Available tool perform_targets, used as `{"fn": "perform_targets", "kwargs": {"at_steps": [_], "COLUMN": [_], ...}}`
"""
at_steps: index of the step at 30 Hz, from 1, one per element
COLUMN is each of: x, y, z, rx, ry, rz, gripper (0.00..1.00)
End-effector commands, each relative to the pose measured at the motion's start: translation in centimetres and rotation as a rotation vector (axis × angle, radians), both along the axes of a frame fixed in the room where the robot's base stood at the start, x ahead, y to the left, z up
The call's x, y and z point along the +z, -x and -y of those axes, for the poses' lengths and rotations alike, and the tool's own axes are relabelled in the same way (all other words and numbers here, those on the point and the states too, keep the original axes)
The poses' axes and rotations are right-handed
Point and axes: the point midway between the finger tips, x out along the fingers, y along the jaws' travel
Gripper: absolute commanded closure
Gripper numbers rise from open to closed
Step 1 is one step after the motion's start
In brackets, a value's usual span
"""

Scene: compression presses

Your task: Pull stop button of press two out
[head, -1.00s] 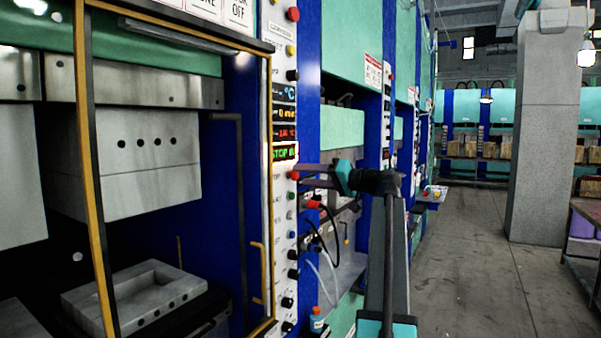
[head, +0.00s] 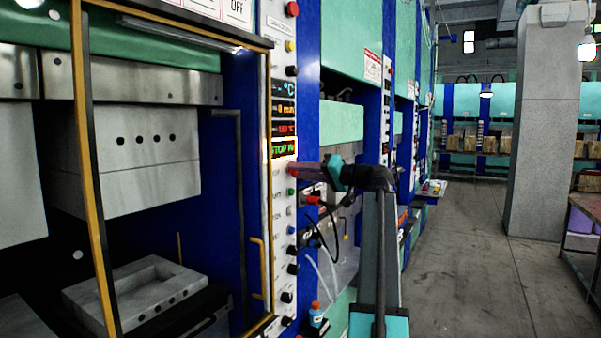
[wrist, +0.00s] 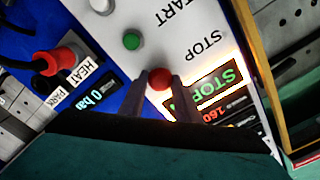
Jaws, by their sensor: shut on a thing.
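The red stop button (wrist: 160,78) sits on the white control panel (wrist: 198,22) under the upside-down word STOP in the wrist view. My gripper (wrist: 160,84) has its two fingers on either side of it, shut on it. In the head view my gripper (head: 296,169) reaches the panel (head: 279,215) from the right, just below the lit STOP display (head: 284,147). There the fingers largely hide the button. I cannot tell how far out the button stands.
A green button (wrist: 132,40) lies close by on the panel. A red connector (wrist: 55,62) with a dark cable is at left in the wrist view. A yellow-framed press guard (head: 92,190) stands left in the head view. The aisle floor (head: 470,260) at right is clear.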

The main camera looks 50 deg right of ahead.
Motion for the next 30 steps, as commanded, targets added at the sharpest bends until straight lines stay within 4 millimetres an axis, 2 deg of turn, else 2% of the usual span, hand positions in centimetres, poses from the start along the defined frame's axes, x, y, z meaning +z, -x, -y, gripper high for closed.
{"fn": "perform_targets", "kwargs": {"at_steps": [12, 21, 22, 24, 25, 30], "x": [-0.2, -0.2, -0.2, -0.2, -0.2, -0.1], "y": [1.6, 1.7, 1.7, 1.7, 1.7, 1.7], "z": [0.3, 0.3, 0.3, 0.3, 0.3, 0.3], "rx": [0.003, 0.004, 0.004, 0.003, 0.003, 0.001], "ry": [-0.001, 0.000, 0.000, 0.000, 0.000, -0.001], "rz": [-0.002, -0.004, -0.004, -0.003, -0.003, -0.002], "gripper": [1.00, 1.00, 0.67, 0.55, 0.51, 0.51]}}
